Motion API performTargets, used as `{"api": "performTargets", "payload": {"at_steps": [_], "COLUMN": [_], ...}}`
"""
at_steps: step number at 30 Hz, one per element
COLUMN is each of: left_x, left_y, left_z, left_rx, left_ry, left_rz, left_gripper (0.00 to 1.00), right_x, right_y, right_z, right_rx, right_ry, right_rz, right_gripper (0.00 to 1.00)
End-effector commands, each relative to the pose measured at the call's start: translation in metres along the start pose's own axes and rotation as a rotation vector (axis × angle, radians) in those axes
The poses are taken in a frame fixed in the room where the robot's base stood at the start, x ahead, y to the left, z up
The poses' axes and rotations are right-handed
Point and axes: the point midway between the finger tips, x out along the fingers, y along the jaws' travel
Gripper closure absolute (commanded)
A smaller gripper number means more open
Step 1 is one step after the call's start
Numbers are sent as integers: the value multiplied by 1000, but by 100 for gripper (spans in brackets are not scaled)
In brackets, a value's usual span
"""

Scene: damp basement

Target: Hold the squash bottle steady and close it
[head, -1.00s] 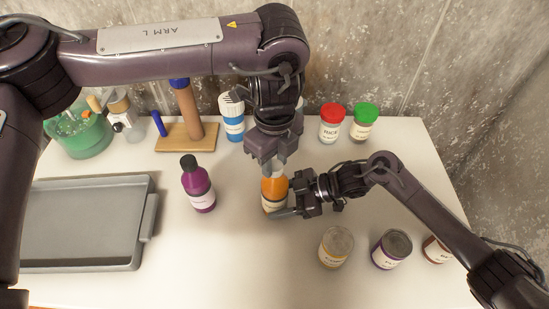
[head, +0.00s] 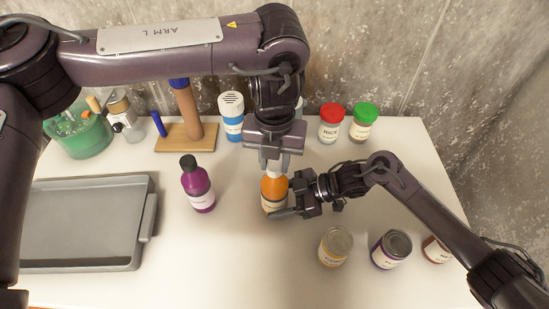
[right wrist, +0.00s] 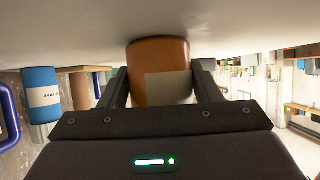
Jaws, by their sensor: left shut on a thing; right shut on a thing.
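The orange squash bottle (head: 274,187) stands upright on the white table, with a label low on its side. My right gripper (head: 279,200) is shut around its body from the right. The right wrist view shows the orange body (right wrist: 158,60) between the two dark fingers, with a pale label facing the camera. My left gripper (head: 274,164) points straight down over the bottle and is shut on the white cap (head: 273,169) at its top. The fingers hide most of the cap, so I cannot tell how it sits on the neck.
A purple bottle with a black cap (head: 198,188) stands to the left, beside a grey tray (head: 147,215). Behind are a blue-and-white container (head: 232,116) and a wooden stand (head: 185,140). Jars (head: 335,246) stand at front right, and red-lidded (head: 331,122) and green-lidded (head: 363,121) jars behind.

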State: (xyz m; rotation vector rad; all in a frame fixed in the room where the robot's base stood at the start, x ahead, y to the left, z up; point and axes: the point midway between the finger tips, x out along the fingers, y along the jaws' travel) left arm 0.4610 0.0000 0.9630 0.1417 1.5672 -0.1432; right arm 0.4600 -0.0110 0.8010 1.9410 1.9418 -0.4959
Motion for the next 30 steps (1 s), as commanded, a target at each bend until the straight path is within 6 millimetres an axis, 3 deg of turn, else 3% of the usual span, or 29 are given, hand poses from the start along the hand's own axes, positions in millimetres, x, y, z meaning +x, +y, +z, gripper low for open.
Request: {"api": "performTargets", "payload": {"at_steps": [6, 13, 14, 19, 30], "left_x": [0, 0, 0, 0, -8], "left_y": [1, 1, 1, 1, 0], "left_z": [0, 0, 0, 0, 1], "left_rx": [217, 232, 232, 231, 231], "left_ry": [1, 1, 1, 1, -2], "left_rz": [3, 3, 3, 3, 2], "left_gripper": [95, 95, 67, 46, 46], "right_x": [0, 0, 0, 0, 0], "right_y": [0, 0, 0, 0, 0], "right_z": [0, 0, 0, 0, 0], "right_rx": [0, 0, 0, 0, 0], "right_ry": [0, 0, 0, 0, 0], "right_rz": [1, 1, 1, 1, 1], "right_gripper": [74, 74, 74, 74, 74]}}
